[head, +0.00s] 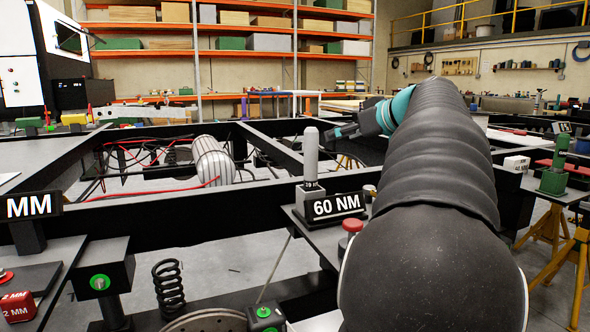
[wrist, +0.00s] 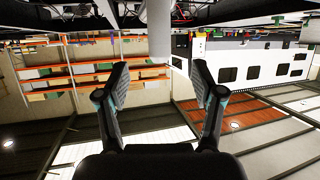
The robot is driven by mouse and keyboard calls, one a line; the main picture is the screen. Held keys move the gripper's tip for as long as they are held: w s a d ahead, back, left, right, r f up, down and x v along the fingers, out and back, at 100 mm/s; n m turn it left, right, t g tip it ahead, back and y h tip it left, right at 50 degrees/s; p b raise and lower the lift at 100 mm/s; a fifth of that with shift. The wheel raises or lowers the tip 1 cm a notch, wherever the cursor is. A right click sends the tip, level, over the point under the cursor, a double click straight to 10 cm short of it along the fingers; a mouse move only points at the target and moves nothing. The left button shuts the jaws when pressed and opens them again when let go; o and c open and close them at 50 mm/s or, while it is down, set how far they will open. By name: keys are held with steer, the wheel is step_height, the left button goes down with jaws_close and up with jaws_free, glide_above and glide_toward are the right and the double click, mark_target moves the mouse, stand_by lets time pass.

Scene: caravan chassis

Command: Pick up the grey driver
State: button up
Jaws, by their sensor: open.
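The grey driver (head: 310,152) stands upright in a holder on a small side plate, behind a black sign reading 60 NM (head: 337,206). My gripper (head: 338,132) is just right of the driver's upper part in the head view, its fingers pointing left towards it. In the wrist view my gripper (wrist: 159,78) is open with nothing between its fingers. A pale grey upright shape, likely the driver (wrist: 157,22), shows beyond the fingertips in that view, which is upside down. Whether a finger touches the driver cannot be told.
A red button (head: 352,226) sits near the sign. A green driver (head: 559,152) stands at the right. Black chassis beams, red cables and a striped cylinder (head: 213,160) lie to the left. A coil spring (head: 168,288) stands in front. Orange shelving is behind.

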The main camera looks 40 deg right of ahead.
mark_target(316, 144)
steer(key=p+x, duration=0.1)
steer(key=x, duration=1.1)
steer(key=shift+w+f, duration=0.25)
steer(key=shift+w, duration=0.1)
jaws_close()
